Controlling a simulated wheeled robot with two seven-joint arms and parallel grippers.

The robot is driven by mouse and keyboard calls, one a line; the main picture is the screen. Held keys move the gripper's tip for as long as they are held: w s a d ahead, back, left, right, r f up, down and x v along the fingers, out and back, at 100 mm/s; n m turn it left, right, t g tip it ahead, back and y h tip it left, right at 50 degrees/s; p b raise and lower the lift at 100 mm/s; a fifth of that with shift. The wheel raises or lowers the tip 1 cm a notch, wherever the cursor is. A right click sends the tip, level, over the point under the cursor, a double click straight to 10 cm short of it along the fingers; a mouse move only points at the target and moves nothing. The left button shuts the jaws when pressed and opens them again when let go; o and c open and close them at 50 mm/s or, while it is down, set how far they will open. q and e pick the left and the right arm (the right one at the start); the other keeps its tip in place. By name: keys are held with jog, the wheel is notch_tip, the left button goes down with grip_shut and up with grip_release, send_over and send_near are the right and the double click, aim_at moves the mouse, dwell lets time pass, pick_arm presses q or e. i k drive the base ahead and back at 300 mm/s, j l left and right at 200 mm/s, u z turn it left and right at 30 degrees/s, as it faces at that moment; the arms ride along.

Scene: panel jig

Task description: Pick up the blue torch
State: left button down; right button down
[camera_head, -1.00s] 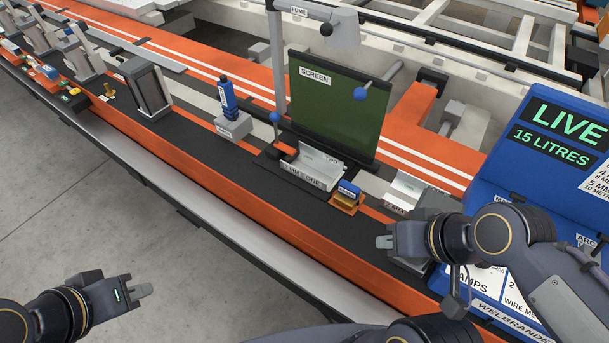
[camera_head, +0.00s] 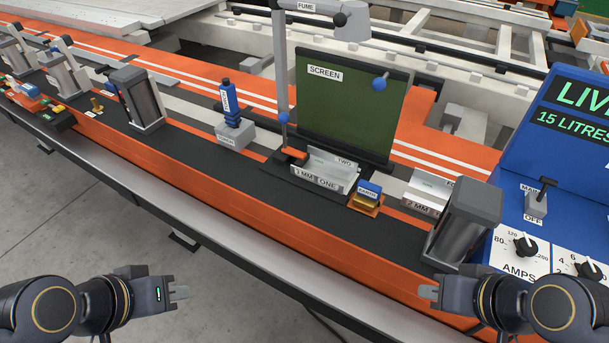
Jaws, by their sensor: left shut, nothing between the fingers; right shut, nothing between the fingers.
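A blue upright tool (camera_head: 230,103), which looks like the blue torch, stands in a grey block (camera_head: 234,135) on the black strip of the bench, left of the screen. The small writing on it is too small to read surely. My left gripper (camera_head: 180,293) is shut and empty, in front of the bench edge at lower left. My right gripper (camera_head: 428,292) is shut and empty, at the bench's front edge at lower right. Both are well apart from the blue tool.
A green screen (camera_head: 350,105) and a lamp post (camera_head: 280,80) stand right of the blue tool. A blue welder (camera_head: 560,170) fills the right. The black strip (camera_head: 200,165) in front is clear.

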aim_at(228, 96)
jog(key=i+j+z, duration=0.15)
jog(key=j, duration=0.25)
jog(key=i+j+z, duration=0.15)
jog(key=j, duration=0.25)
jog(key=i+j+z, duration=0.15)
jog(key=j, duration=0.25)
jog(key=i+j+z, duration=0.15)
jog(key=j, duration=0.25)
jog(key=z, duration=1)
jog(key=k+l, duration=0.05)
